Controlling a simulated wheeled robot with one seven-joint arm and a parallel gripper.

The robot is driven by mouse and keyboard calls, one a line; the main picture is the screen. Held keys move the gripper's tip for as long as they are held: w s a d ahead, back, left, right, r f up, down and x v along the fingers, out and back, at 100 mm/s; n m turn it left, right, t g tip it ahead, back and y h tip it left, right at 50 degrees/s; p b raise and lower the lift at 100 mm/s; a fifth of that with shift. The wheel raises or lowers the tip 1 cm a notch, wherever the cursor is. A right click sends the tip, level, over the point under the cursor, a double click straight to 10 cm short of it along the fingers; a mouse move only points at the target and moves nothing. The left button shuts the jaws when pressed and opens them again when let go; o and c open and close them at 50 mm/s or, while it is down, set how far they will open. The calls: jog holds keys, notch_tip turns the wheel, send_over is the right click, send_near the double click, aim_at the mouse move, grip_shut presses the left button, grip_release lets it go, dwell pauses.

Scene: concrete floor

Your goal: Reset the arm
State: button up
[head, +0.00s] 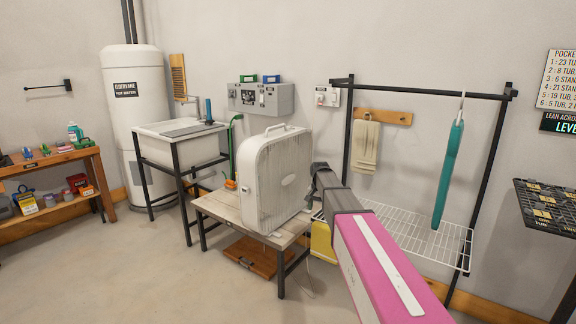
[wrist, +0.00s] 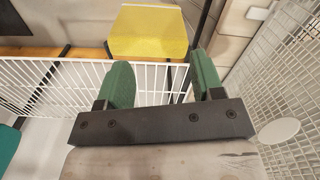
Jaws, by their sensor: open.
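My gripper (wrist: 162,80) shows in the wrist view with two green fingers set wide apart. It is open, with nothing between the fingers. In the head view my pink and grey arm reaches in from the lower right, and its dark end is just right of the white box fan (head: 272,182). The fingertips are hard to make out there. In the wrist view the fan's grille (wrist: 296,100) is close on the right of the gripper.
The fan stands on a low wooden table (head: 238,212). A white wire shelf (head: 425,242) on a black rack is right of my arm, with a teal garment (head: 447,175) hanging above it. A yellow object (wrist: 150,34) lies beyond the fingers. Open concrete floor (head: 130,270) is at the left front.

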jog(key=s+d+f+n, duration=0.1)
jog(key=s+f, duration=0.3)
jog(key=s, duration=0.6)
jog(key=s+d+f+n, duration=0.1)
jog(key=s+f, duration=0.4)
jog(key=s, duration=0.6)
jog(key=s+d+f+n, duration=0.2)
jog(key=s+d+f, duration=0.1)
jog(key=s, duration=0.7)
jog(key=shift+s+d+f, duration=0.3)
jog(key=shift+f, duration=0.4)
